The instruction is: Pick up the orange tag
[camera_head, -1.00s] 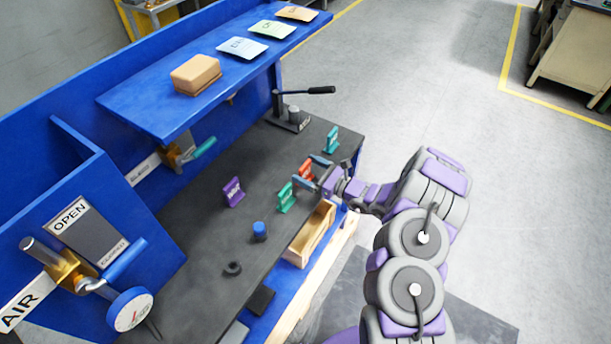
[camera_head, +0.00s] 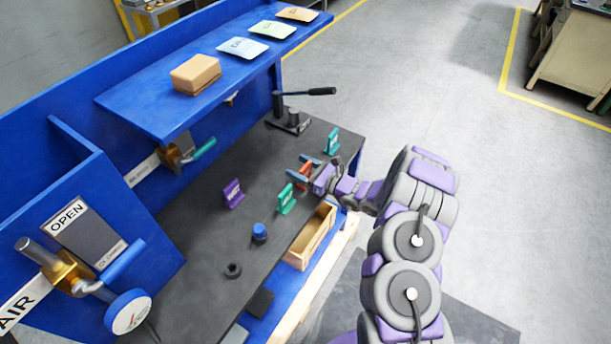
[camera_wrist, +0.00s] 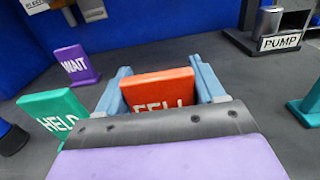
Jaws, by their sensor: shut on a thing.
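The orange-red tag (camera_wrist: 158,88) stands upright between the two blue-grey fingers of my gripper (camera_wrist: 163,88) in the wrist view. Its lettering is partly hidden by the gripper body. In the head view the tag (camera_head: 305,172) is over the dark bench top, with my gripper (camera_head: 302,172) reaching it from the right. The fingers are shut on it. I cannot tell whether its base touches the bench.
A green tag (camera_head: 286,199) and a purple tag (camera_head: 234,194) stand nearby, with a teal tag (camera_head: 331,141) behind. A blue-topped knob (camera_head: 260,233), a wooden bin (camera_head: 312,236) and the pump (camera_head: 292,119) are also around. The dark bench top (camera_head: 205,250) has free room at front left.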

